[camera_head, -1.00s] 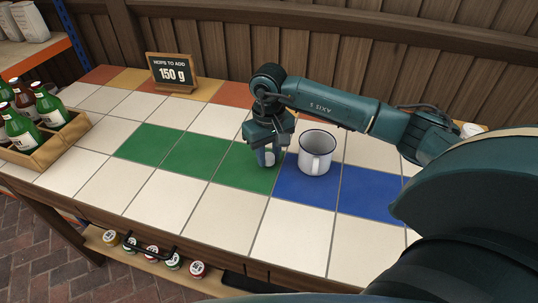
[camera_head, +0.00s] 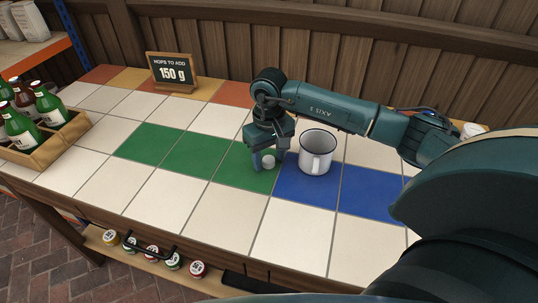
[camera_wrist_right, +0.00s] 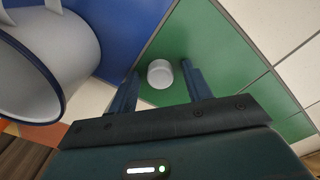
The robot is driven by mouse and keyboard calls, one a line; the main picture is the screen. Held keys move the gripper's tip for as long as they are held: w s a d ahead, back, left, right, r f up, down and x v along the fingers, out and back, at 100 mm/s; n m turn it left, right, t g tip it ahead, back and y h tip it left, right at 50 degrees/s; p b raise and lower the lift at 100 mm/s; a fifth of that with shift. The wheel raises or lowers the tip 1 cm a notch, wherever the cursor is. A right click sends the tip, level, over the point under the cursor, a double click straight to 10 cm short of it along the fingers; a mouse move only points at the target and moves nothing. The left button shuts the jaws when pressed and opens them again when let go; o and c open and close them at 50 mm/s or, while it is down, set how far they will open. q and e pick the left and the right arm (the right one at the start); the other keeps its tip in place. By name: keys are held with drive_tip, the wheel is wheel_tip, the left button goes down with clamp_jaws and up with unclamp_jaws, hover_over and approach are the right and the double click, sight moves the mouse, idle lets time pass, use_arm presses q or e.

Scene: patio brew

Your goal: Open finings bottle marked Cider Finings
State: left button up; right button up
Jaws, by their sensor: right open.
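My right gripper (camera_head: 266,162) is open and pointed down over the green tiles near the middle of the table. A small white cylinder (camera_head: 268,162), like a cap, is on the green tile between its fingers. In the right wrist view the white cylinder (camera_wrist_right: 159,74) has clear gaps to both fingers of the right gripper (camera_wrist_right: 162,82). No Cider Finings label is readable. A small whitish object (camera_head: 472,129) at the right back is mostly hidden behind my right arm; I cannot tell what it is. My left gripper is not in view.
A white enamel mug (camera_head: 314,158) stands on the blue tiles close right of the gripper. A "150 g" sign (camera_head: 172,72) stands at the back. A wooden crate (camera_head: 46,150) of green bottles is at left. Several lidded jars (camera_head: 151,252) sit below the front edge.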

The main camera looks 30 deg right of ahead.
sight(269, 159)
drive_tip(key=shift+r, duration=0.45)
wheel_tip(269, 159, up, 11)
drive_tip(key=shift+r, duration=0.2)
